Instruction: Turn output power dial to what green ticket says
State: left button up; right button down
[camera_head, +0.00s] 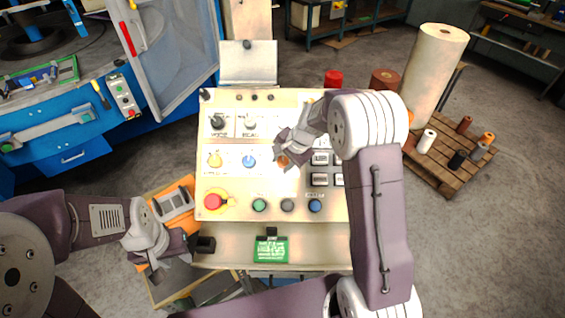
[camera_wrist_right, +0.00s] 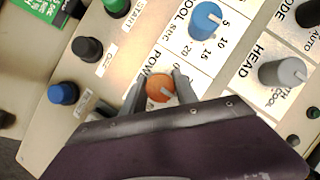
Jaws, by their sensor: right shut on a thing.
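The control panel (camera_head: 232,185) faces me, with rows of dials and buttons. My right gripper (camera_head: 284,158) is over its middle. In the right wrist view, my right gripper (camera_wrist_right: 160,90) has its fingers on both sides of an orange dial (camera_wrist_right: 160,87) and is shut on it. The lettering beside this dial begins with "POW"; the rest is covered. The orange dial (camera_head: 282,161) is mostly hidden in the head view. The green ticket (camera_head: 271,250) is clipped below the panel; its white text is too small to read. My left gripper (camera_head: 165,264) is low at the left, away from the dial.
A blue dial (camera_wrist_right: 206,20) with a numbered scale and a grey dial (camera_wrist_right: 283,72) are near the orange one. A red stop button (camera_head: 215,202) is at the panel's lower left. A pallet (camera_head: 450,178) with rolls stands at the right, with open floor around it.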

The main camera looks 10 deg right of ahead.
jog(key=shift+w+r, duration=0.1)
jog(key=shift+r, duration=0.05)
jog(key=c, duration=0.9)
grip_release()
jog(key=shift+c, duration=0.2)
jog(key=b+v, duration=0.1)
jog(key=v, duration=0.8)
